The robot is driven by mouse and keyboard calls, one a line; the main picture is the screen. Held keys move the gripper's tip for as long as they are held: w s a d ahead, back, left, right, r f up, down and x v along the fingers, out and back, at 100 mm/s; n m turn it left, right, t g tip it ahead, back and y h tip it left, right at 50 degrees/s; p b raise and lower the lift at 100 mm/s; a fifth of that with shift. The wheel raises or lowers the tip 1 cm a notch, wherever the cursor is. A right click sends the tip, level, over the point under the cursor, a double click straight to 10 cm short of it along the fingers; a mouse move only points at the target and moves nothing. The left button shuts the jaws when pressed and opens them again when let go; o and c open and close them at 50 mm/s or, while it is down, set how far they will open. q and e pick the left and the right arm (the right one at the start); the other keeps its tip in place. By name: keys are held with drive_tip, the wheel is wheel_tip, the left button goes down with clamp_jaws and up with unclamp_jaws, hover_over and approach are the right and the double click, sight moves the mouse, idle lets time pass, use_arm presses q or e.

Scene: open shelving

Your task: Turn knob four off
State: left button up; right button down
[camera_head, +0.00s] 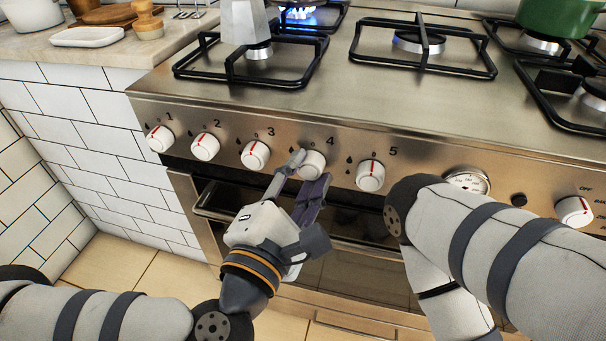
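Knob four (313,166) is a round white knob on the steel front panel of the stove, below the printed 4. My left gripper (311,170) reaches up to it from below. One grey finger lies at the knob's left edge and the other, darker purple, at its lower right. The fingers are apart with the knob between them; firm contact is not clear. The knob's red mark is hidden or not visible. My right arm (500,240) crosses the right side; its gripper is out of view.
The oven handle (215,216) runs below. A blue flame (298,16) burns at the back left burner; a pot (243,20) and a green pot (555,17) stand on the hob.

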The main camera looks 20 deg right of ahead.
use_arm(q)
drive_tip(key=shift+c, duration=0.7)
drive_tip(key=shift+r, duration=0.1)
use_arm(e)
drive_tip(key=shift+r, duration=0.15)
use_arm(q)
drive_tip(key=shift+r+m+p, duration=0.2)
drive_tip(key=shift+m+p, duration=0.7)
drive_tip(key=shift+p, duration=0.05)
drive_tip(key=m+p, duration=0.3)
drive_tip(key=shift+r, duration=0.15)
drive_tip(key=m+y+p, duration=0.1)
drive_tip(key=m+p, duration=0.2)
drive_tip(key=m, duration=0.2)
drive_tip(key=shift+r+p, duration=0.15)
drive_tip(key=shift+p, duration=0.2)
drive_tip(key=shift+d+f+m+y+p, duration=0.15)
drive_tip(key=shift+m+y+p, duration=0.25)
drive_tip(key=shift+m+p, duration=0.9)
use_arm(e)
drive_tip(key=w+r+t, duration=0.2)
drive_tip(key=w+r, duration=0.5)
drive_tip(key=r, duration=0.3)
drive_tip(key=shift+w+t+b, duration=0.2)
drive_tip(key=shift+t+b, duration=0.2)
use_arm(q)
drive_tip(key=shift+f+m, duration=0.1)
drive_tip(key=shift+m, duration=0.3)
